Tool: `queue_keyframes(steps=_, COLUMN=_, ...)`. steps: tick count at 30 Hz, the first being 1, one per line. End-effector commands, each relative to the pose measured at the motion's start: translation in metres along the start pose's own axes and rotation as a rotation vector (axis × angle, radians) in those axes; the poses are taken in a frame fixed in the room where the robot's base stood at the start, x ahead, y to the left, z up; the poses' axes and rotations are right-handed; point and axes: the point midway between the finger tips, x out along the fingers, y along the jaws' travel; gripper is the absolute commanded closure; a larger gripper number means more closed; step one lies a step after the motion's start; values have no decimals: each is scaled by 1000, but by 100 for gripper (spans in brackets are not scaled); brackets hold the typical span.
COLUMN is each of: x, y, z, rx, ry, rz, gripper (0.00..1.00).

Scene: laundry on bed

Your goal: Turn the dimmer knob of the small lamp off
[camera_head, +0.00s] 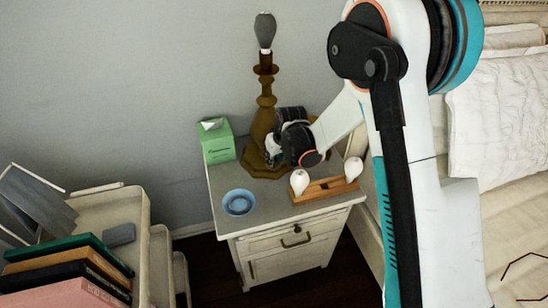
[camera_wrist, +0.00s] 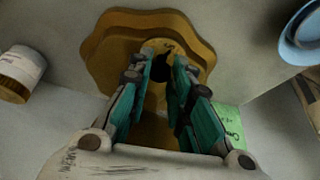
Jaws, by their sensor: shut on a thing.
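The small lamp (camera_head: 265,95) stands at the back of the nightstand, with a turned brown stem, a scalloped base and a bare grey bulb on top. In the wrist view its golden-brown base (camera_wrist: 110,38) fills the upper middle. My gripper (camera_head: 273,150) reaches the lamp's lower stem from the right. In the wrist view, the teal fingers of my gripper (camera_wrist: 162,68) close from both sides on the dark dimmer knob (camera_wrist: 160,72) at the lamp base. The fingers hide much of the knob, so its turned position cannot be told.
The nightstand (camera_head: 222,212) also holds a green tissue box (camera_head: 218,146), a blue bowl (camera_head: 239,203) and a wooden tray (camera_head: 330,192) with two white rounded things. A shelf with books (camera_head: 75,265) stands left; a bed (camera_head: 505,110) lies right.

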Motion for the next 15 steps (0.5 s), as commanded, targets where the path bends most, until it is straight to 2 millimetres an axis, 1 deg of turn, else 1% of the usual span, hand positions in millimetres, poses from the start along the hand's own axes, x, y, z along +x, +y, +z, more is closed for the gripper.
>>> queue_keyframes(steps=6, x=0, y=2, z=-1, rx=-154, ry=1, rz=-64, gripper=100)
queue_keyframes(steps=10, x=0, y=3, z=-1, rx=-201, ry=3, rz=-83, gripper=100)
queue_keyframes(steps=15, x=0, y=3, z=-1, rx=-215, ry=3, rz=-88, gripper=100)
